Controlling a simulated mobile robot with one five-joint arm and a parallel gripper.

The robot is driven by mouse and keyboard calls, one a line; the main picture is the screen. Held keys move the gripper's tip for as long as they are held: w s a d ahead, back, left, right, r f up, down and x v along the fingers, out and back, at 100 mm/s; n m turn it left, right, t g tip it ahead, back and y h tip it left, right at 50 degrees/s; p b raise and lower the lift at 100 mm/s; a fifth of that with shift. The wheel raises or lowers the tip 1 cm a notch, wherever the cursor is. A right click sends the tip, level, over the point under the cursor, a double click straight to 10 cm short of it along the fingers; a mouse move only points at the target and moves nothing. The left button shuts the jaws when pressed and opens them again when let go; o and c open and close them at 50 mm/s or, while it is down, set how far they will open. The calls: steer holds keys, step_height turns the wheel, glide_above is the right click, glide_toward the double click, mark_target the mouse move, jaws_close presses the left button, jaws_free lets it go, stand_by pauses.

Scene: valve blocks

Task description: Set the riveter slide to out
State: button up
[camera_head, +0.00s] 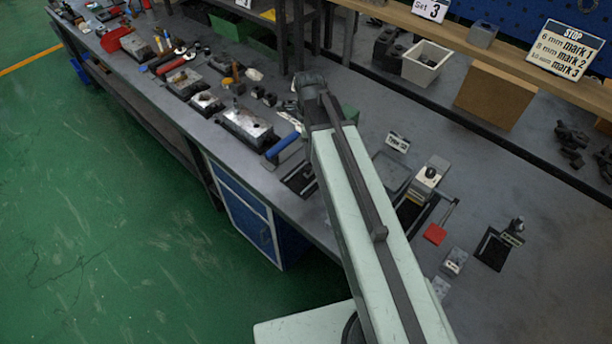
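My pale green arm link (362,225) rises from the bottom and ends in a dark joint (312,88) over the bench. I see no gripper fingers; the far end of my arm is hidden or out of view. I cannot tell for sure which fixture is the riveter. One candidate is a grey and white device (430,174) on a dark base right of my arm, with a lever ending in a red plate (435,234). Another is a metal block (246,127) with a blue handle (283,145) left of my arm. No slide position can be read.
The long grey bench (545,285) holds several tools and blocks at the far left. A white bin (425,62), a cardboard box (495,95) and a STOP sign (566,50) are at the back. A small dark fixture (498,246) stands right. Green floor lies left.

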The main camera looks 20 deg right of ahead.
mark_target(308, 168)
steer(key=shift+a+f, duration=0.1)
steer(key=shift+f, duration=0.45)
step_height(308, 168, down, 8)
steer(key=b, duration=0.8)
steer(key=shift+r, duration=0.2)
jaws_close()
stand_by(0.4)
